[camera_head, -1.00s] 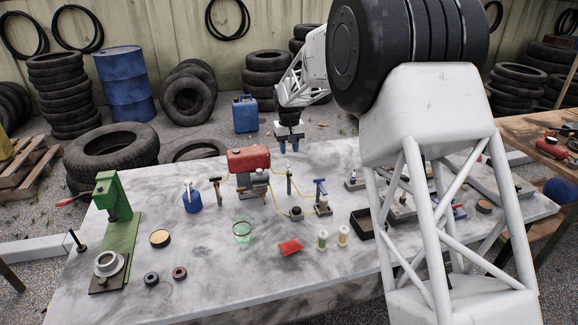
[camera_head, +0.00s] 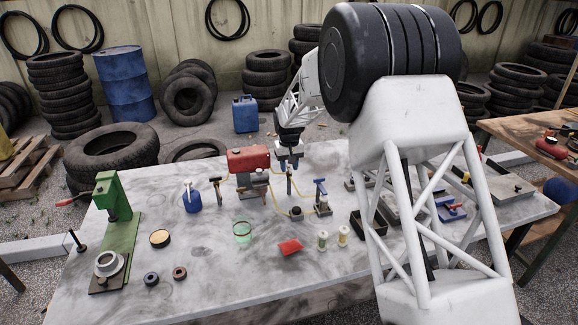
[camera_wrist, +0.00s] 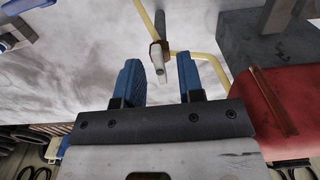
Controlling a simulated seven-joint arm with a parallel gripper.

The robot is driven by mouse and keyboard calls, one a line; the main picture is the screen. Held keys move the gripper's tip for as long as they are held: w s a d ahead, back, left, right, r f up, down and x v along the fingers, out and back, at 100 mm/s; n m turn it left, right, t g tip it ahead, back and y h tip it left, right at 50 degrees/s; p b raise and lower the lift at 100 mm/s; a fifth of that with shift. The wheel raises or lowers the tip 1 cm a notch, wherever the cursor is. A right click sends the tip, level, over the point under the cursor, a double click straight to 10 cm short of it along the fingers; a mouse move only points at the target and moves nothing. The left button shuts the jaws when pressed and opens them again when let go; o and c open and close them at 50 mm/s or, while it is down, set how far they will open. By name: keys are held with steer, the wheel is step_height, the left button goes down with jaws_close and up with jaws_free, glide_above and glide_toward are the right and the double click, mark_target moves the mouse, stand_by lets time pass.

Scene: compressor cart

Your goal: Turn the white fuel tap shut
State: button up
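The fuel tap shows in the wrist view as a small white lever (camera_wrist: 158,68) on a brass body, joined to a yellow fuel line (camera_wrist: 198,54) and a grey post. My gripper (camera_wrist: 161,75) is open, with its two blue fingers apart on either side of the lever in the picture. Nothing is between the pads that I can see as gripped, and I cannot tell the remaining height gap. In the head view my gripper (camera_head: 289,163) is above the dark post (camera_head: 289,184) right of the red tank (camera_head: 248,160); the white lever is too small to make out there.
The red tank (camera_wrist: 280,108) and a grey block (camera_wrist: 262,45) lie close right of the fingers in the wrist view. A blue-handled valve (camera_head: 321,192) stands right of the post. A blue bottle (camera_head: 192,198) and a green press (camera_head: 117,215) stand left.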

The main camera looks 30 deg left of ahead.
jaws_close()
steer(key=shift+m, duration=0.4)
steer(key=m, duration=0.6)
steer(key=shift+m, duration=0.4)
steer(key=m, duration=0.3)
steer(key=shift+m, duration=0.4)
steer(key=m, duration=0.3)
steer(key=shift+m, duration=0.4)
